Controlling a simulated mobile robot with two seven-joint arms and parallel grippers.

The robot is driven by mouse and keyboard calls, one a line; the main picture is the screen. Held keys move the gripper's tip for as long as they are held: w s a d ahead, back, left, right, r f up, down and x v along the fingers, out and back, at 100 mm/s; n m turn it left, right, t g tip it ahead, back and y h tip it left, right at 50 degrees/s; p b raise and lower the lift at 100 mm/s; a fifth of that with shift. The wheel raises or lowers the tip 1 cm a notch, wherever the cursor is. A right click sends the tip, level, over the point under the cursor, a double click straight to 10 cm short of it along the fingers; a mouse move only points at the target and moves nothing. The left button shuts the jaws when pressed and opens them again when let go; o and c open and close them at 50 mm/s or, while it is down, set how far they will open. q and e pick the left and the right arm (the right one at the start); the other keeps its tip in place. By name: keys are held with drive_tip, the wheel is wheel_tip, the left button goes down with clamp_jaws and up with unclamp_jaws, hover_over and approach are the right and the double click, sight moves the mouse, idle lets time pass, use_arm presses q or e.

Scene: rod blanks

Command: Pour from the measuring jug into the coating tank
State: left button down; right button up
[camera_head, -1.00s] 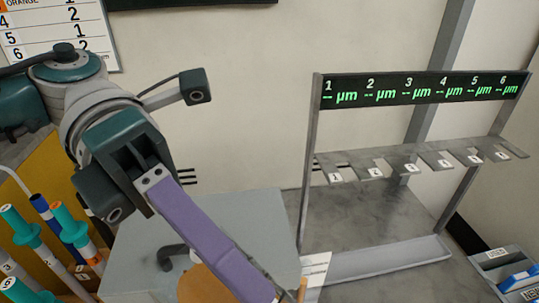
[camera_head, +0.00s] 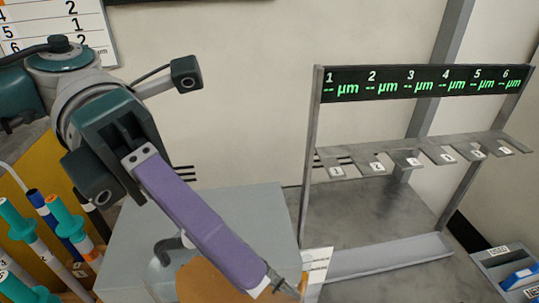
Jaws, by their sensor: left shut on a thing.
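My left arm comes in from the left. Its long purple part runs down to the small grey tip of my left gripper (camera_head: 284,287) at the bottom edge. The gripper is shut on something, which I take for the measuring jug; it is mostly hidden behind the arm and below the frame. An orange-brown rounded surface (camera_head: 207,284) shows behind the purple part; I cannot tell whether it belongs to the jug or the coating tank. A dark hooked piece (camera_head: 167,248) stands beside it. My right gripper is not in view.
A grey box (camera_head: 140,235) stands behind the arm. Teal-capped rods (camera_head: 25,225) stand at the left by a yellow panel (camera_head: 45,165). A rack with numbered slots (camera_head: 410,162) and a display (camera_head: 420,82) stands at the right. A blue-grey bin (camera_head: 497,262) is at lower right.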

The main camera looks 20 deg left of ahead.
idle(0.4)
use_arm(q)
drive_tip(key=shift+a+b, duration=0.15)
drive_tip(key=shift+b, duration=0.2)
drive_tip(key=shift+w+a+h+b, duration=0.15)
drive_tip(key=shift+h+b, duration=0.15)
drive_tip(key=shift+b, duration=0.1)
drive_tip(key=shift+r, duration=0.1)
drive_tip(key=shift+a, duration=0.1)
idle(0.6)
drive_tip(key=shift+b, duration=0.3)
drive_tip(key=shift+a+h, duration=0.15)
drive_tip(key=shift+h, duration=0.15)
